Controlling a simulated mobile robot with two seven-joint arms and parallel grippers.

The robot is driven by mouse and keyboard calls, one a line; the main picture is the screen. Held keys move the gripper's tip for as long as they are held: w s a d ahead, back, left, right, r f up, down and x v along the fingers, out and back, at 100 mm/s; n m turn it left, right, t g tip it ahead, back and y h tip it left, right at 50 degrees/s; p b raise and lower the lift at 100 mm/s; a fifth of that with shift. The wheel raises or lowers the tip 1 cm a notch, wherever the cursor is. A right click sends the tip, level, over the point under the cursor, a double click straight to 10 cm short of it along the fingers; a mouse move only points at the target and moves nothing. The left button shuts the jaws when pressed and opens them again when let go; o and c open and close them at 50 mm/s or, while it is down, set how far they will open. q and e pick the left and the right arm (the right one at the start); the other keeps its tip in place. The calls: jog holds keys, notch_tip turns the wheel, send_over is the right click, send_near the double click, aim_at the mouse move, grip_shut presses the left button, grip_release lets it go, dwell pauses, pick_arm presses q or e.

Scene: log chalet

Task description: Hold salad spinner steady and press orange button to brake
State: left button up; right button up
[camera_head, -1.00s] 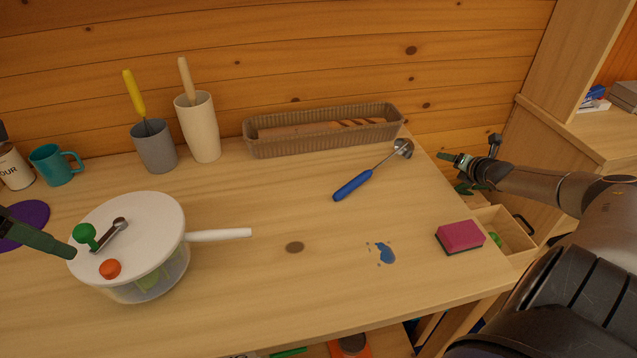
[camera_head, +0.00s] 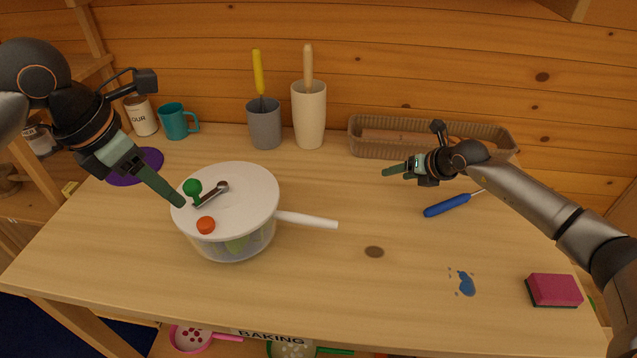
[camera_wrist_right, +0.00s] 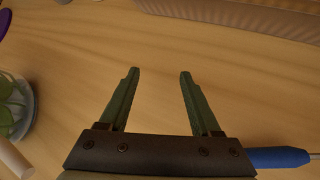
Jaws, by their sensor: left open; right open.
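The salad spinner (camera_head: 228,212) stands on the table, left of centre, with a white lid, a clear bowl and a white handle pointing right. Its lid carries an orange button (camera_head: 205,225) near the front and a crank with a green knob (camera_head: 192,187). Part of the spinner also shows at the left edge of the right wrist view (camera_wrist_right: 14,106). My left gripper (camera_head: 180,202) is open, its fingertips at the lid's left edge beside the green knob; contact is unclear. My right gripper (camera_head: 386,172) is open and empty above the table, right of the spinner; it also shows in the right wrist view (camera_wrist_right: 160,72).
A brown basket (camera_head: 365,150), a cream vase (camera_head: 309,118), a grey cup (camera_head: 264,128) and a teal mug (camera_head: 174,122) stand at the back. A pink sponge (camera_head: 554,290) lies front right. Table between spinner and sponge is mostly clear.

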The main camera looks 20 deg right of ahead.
jog(key=a+r+n, duration=0.1)
jog(key=a, duration=0.2)
jog(key=a+n+g+y, duration=0.1)
jog(key=a, duration=0.3)
jog(key=a+r+n+g, duration=0.1)
jog(key=a, duration=0.3)
jog(key=shift+s+r+n, duration=0.3)
jog(key=shift+s+n, duration=0.05)
jog(key=shift+n, duration=0.05)
jog(key=s+a+r+n+g, duration=0.3)
jog(key=a+n, duration=0.1)
jog(key=a, duration=0.4)
jog(key=n+g+h, duration=0.2)
jog(key=n+h, duration=0.2)
jog(key=n, duration=0.4)
send_near(319, 219)
jog(key=f, duration=0.3)
jog(key=w+f, duration=0.1)
jog(key=f, duration=0.7)
jog(key=shift+w+d, duration=0.35)
jog(key=shift+d, duration=0.05)
grip_shut()
